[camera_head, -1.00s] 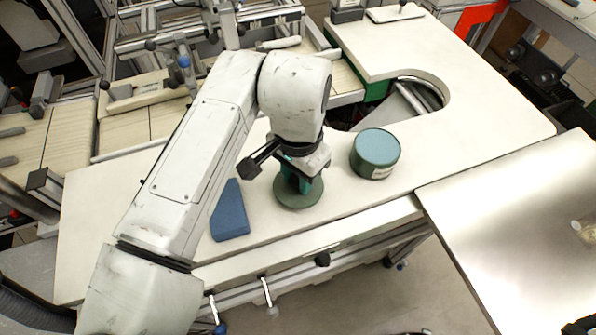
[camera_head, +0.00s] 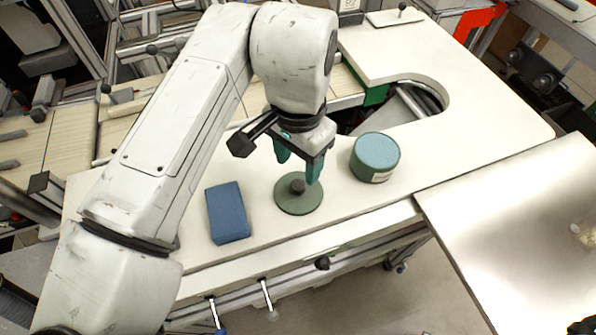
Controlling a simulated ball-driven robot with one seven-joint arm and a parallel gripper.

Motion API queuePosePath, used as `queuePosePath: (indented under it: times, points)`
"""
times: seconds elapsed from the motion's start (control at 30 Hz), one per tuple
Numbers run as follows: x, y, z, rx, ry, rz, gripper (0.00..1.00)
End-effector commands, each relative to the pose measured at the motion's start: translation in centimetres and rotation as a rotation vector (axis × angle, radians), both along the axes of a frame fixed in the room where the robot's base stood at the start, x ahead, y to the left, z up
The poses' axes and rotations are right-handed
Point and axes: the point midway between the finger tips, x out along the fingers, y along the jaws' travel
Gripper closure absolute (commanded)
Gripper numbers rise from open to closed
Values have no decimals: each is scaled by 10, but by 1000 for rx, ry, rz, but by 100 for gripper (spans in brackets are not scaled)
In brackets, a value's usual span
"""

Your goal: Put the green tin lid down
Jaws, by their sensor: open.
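The green tin lid (camera_head: 299,203) lies flat on the white worktop, its dark knob (camera_head: 297,186) facing up. My gripper (camera_head: 298,171) is open and empty, with its two teal fingers above the lid and apart from the knob. A round green tin (camera_head: 375,160) with a pale blue top stands upright to the right of the lid, with a label on its side.
A blue block (camera_head: 228,212) lies left of the lid. The white worktop (camera_head: 470,115) has a rounded cutout (camera_head: 428,97) behind the tin and is bare to the right. A metal table (camera_head: 510,235) adjoins at the lower right.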

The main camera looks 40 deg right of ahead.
Motion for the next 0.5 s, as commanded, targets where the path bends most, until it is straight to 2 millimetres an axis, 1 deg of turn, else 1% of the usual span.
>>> queuePosePath:
  times: [0.03, 0.2, 0.33, 0.5]
  points:
    - [0, 0, 11, 2, -3, -3, 44]
    - [0, 0, 43, 1, -2, -2, 44]
    - [0, 0, 59, 2, 0, -1, 44]
    - [0, 0, 68, 1, 1, -1, 44]
